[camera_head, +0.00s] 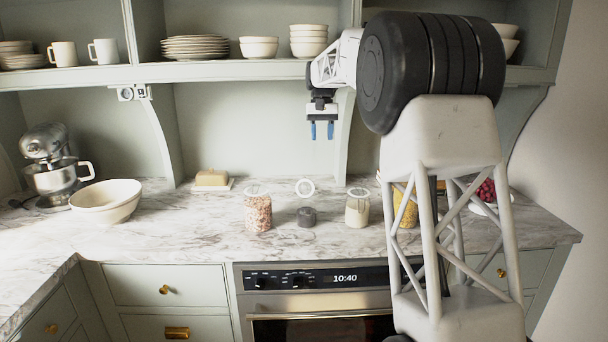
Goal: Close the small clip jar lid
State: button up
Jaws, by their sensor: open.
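The small clip jar (307,217) stands on the marble counter, short and dark-looking, between two taller jars. Its round lid (305,188) is open and stands up behind the jar's mouth, a pale ring with a clear-looking middle. My gripper (322,131) hangs in the air well above and slightly right of the small jar, pointing down. Its two blue fingers are apart and nothing is between them. It touches neither the jar nor the lid.
A tall jar with pinkish contents (257,212) stands left of the small jar. A jar with white contents (357,212) stands right of it, then a yellow-filled jar (405,210) partly behind my arm. A butter dish (212,179) and bowl (106,203) are farther left. A shelf (230,72) runs above.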

jog(key=w+a+f, duration=0.2)
jog(key=w+f, duration=0.3)
jog(key=w, duration=0.4)
jog(key=g, duration=0.2)
send_near(305, 186)
jog(key=shift+w+a+r, duration=0.15)
jog(key=shift+w+r, duration=0.95)
jog(key=shift+w, duration=0.05)
jog(key=shift+f, duration=0.1)
jog(key=x, duration=0.7)
jog(key=shift+f, duration=0.35)
jog(key=shift+s, duration=0.15)
grip_shut()
